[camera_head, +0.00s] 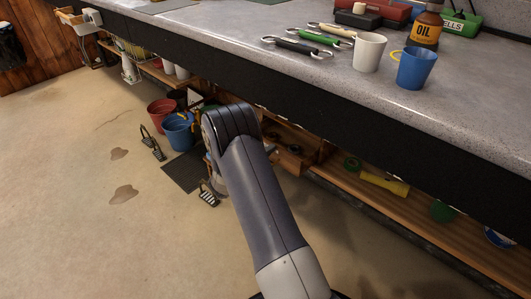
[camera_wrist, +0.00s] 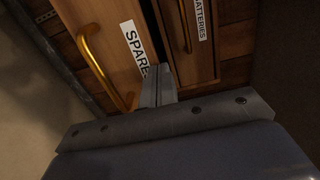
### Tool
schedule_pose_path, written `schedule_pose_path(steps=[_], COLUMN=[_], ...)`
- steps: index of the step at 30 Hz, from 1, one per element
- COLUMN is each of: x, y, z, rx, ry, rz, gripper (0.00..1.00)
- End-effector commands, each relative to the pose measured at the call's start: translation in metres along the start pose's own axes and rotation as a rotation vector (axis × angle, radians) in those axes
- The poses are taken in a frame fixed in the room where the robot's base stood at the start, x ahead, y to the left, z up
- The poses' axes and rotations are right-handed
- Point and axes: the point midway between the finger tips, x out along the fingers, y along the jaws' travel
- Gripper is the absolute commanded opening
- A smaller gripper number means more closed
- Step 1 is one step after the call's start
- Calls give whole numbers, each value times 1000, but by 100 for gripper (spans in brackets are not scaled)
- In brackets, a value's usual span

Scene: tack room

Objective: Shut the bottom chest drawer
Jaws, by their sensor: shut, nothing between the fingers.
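In the wrist view the chest shows two wooden drawer fronts, tilted in the picture. The front on the floor side, the bottom drawer (camera_wrist: 107,28), has a brass handle (camera_wrist: 95,68) and a label starting "SPARE", partly hidden by my fingers. It looks nearer than the "BATTERIES" drawer (camera_wrist: 187,50) beside it, so it seems to stand out. My gripper (camera_wrist: 158,75) is shut and empty, its tips at the bottom drawer's label end; I cannot tell if they touch. In the head view an open wooden drawer (camera_head: 291,158) shows under the bench, partly behind my arm.
The bench top (camera_head: 235,22) overhangs the chest. A lower shelf (camera_head: 345,178) with a yellow roll (camera_head: 384,182) runs right. A blue bucket (camera_head: 178,133), a red bucket (camera_head: 160,112) and a dark mat (camera_head: 187,172) lie left of my arm. Floor further left is mostly clear.

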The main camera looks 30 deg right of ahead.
Motion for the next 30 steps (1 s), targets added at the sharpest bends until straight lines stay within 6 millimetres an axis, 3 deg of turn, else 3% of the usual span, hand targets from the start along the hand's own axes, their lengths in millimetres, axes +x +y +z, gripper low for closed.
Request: schedule_pose_path(steps=[6,11,23,30], x=[52,70,71,49], y=[-1,0,0,-2], z=[-2,-1,-1,-3], rx=[2,0,0,-2], ry=[6,2,0,0], rz=[0,0,0,1], gripper=[0,0,0,0])
